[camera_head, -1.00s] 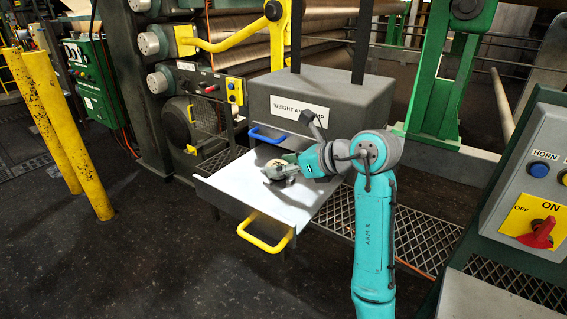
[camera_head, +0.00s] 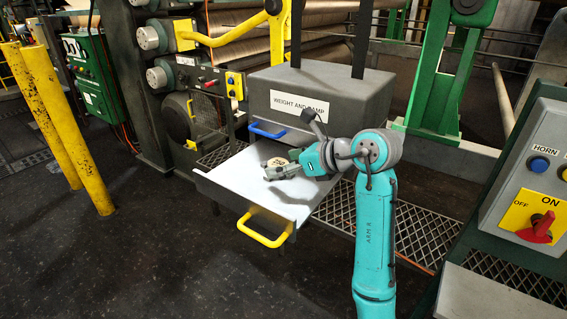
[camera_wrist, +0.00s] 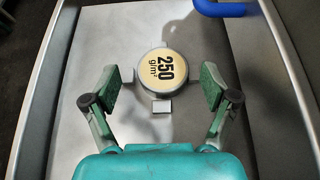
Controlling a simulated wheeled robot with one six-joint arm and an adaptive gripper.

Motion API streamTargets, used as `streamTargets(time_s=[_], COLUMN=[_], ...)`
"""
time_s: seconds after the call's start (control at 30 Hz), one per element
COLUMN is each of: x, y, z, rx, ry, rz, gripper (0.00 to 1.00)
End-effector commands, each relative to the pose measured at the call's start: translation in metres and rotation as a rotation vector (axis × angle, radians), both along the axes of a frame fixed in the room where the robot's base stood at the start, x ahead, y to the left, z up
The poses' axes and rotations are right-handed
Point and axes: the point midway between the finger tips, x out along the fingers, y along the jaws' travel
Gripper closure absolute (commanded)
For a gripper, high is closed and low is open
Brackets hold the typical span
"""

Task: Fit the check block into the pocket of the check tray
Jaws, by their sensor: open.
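The check block appears as a round cream disc marked "250 g/m²" (camera_wrist: 160,72) with a grey rim, in the wrist view. Grey tabs show around it, and a small pale square (camera_wrist: 161,106) lies just below it. It lies on the grey check tray (camera_wrist: 100,28), which is pulled out like a drawer in the head view (camera_head: 232,182). The pocket's edges are mostly hidden, and I cannot tell how deep the disc sits. My gripper (camera_wrist: 160,82) is open and empty, its fingers on either side of the disc and apart from it. In the head view the disc (camera_head: 277,162) shows just behind my gripper (camera_head: 272,173).
The "weight and clamp" housing (camera_head: 330,95) stands behind. A control panel (camera_head: 535,180) is at the right. Yellow posts (camera_head: 70,135) stand at the left.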

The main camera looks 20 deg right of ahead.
Motion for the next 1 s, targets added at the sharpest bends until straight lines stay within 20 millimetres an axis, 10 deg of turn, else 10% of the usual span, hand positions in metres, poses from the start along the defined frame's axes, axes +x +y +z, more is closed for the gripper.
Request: streamTargets(time_s=[0.6, 1.0], x=[-0.074, -0.084], y=[-0.053, -0.06], z=[0.048, 0.054], rx=[-0.001, 0.0], ry=[-0.003, 0.0], rz=[-0.002, -0.001], gripper=[0.15, 0.15])
